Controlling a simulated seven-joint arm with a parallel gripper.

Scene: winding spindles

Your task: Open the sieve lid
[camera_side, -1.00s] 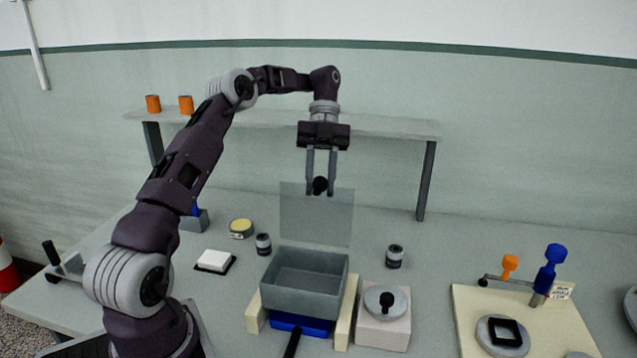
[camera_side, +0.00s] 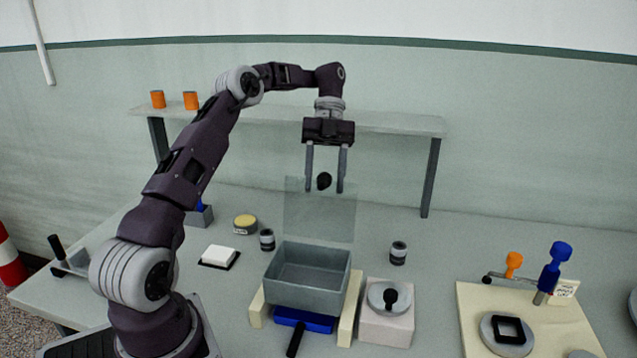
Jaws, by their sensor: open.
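The sieve is a grey open-topped box (camera_side: 306,292) resting on two cream rails (camera_side: 349,310). Its clear lid (camera_side: 320,215) stands about upright at the back edge of the box. A black knob (camera_side: 324,181) sits at the top of the lid. My gripper (camera_side: 325,188) is open, with one finger on each side of the knob and gaps visible between fingers and knob. The inside of the box shows and looks empty.
A blue drawer with a black handle (camera_side: 297,338) sits under the box. A pale block with a round knobbed lid (camera_side: 388,299) stands close on the right. Small jars (camera_side: 398,253) stand behind. A shelf (camera_side: 380,122) spans the back. A cream board with tools (camera_side: 470,325) lies at right.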

